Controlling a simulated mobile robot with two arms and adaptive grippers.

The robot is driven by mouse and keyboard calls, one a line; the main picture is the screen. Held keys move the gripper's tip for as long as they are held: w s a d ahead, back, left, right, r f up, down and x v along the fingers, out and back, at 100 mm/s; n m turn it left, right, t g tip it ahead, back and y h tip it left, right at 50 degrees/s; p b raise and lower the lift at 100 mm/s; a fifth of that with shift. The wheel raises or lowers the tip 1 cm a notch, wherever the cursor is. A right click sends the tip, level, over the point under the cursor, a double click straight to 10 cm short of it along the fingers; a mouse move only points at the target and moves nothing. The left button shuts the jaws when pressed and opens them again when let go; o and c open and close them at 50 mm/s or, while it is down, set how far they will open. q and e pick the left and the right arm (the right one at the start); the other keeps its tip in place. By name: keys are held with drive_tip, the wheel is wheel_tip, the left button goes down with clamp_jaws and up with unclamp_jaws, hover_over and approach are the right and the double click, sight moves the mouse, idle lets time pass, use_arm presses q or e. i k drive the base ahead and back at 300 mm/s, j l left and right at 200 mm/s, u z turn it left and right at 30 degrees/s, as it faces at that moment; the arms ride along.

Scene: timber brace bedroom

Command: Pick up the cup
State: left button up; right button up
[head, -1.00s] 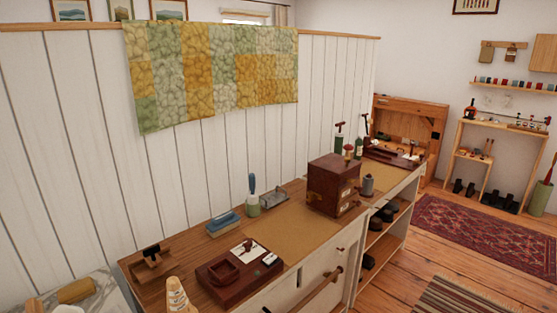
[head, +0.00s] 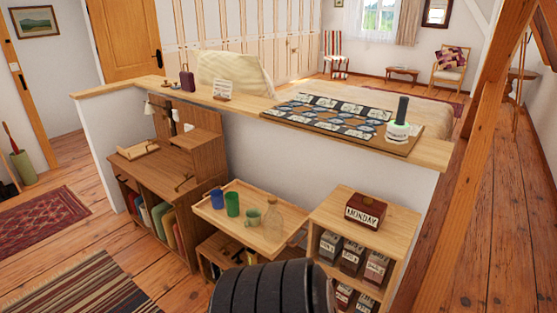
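Several vessels stand upright on a light wooden tray-like top (head: 262,241) in the lower middle of the head view. From left to right they are a blue cup (head: 217,199), a green cup (head: 232,204) and a pale green mug (head: 253,217) with a handle. I cannot tell which one is the cup meant. Neither of my grippers is in view.
A clear glass carafe (head: 272,219) stands right of the mug. A wooden desk (head: 150,172) is to the left. A shelf unit (head: 392,222) with a MONDAY box (head: 365,211) is to the right. A dark ribbed shape hides the bottom centre.

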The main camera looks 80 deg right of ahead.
sight(253, 215)
drive_tip(key=z, duration=2.35)
